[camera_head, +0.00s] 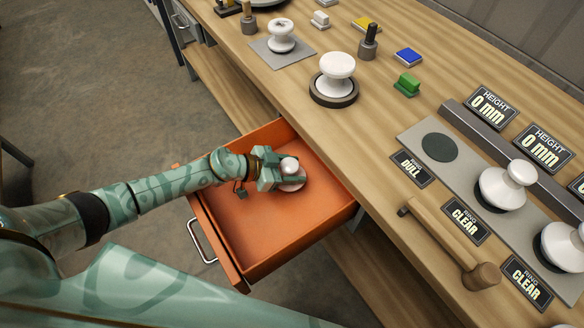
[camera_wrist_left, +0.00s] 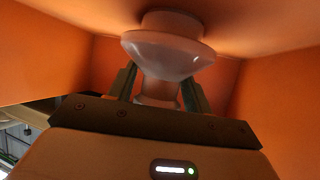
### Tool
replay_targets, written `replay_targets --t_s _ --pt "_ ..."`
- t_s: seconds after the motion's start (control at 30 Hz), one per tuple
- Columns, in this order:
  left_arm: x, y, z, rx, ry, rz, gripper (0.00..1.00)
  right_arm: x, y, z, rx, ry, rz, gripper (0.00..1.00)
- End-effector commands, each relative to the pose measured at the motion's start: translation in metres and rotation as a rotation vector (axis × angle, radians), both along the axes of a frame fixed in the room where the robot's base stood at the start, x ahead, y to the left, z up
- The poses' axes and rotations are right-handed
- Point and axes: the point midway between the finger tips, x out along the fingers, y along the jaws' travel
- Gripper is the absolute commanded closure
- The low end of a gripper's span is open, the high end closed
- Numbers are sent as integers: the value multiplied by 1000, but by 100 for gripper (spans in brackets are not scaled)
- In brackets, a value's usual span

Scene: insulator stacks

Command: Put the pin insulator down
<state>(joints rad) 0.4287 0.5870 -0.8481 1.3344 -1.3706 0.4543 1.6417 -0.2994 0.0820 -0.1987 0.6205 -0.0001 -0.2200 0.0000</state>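The white pin insulator (camera_head: 289,165) is inside the open orange drawer (camera_head: 240,240), near its back right part. My left gripper (camera_head: 279,172) reaches into the drawer and has its fingers on either side of the insulator. In the left wrist view the insulator (camera_wrist_left: 168,55) shows its wide skirt, with its narrow neck between the fingers of the left gripper (camera_wrist_left: 160,90), which look closed on it. Its base is close to the drawer floor; whether it touches cannot be told. My right gripper is not in view.
On the wooden bench (camera_head: 370,180), a white insulator stands in a dark ring (camera_head: 333,98) and another on a grey plate (camera_head: 270,52). A mallet (camera_head: 450,245) lies near the front edge. Insulators stand on a grey gauge strip (camera_head: 452,168) at right. The drawer's front floor is clear.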

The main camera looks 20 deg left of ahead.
Motion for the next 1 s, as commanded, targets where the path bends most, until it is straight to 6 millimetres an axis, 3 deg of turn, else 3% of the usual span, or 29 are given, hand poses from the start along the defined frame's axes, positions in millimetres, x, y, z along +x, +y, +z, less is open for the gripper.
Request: replay_targets --t_s 0.37,0.7,1.0 --pt "-1 1 4 1 -1 -1 35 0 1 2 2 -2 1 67" --pt "-30 43 32 2 -1 0 35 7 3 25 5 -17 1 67" --pt "-39 54 37 1 -1 0 35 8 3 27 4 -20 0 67"
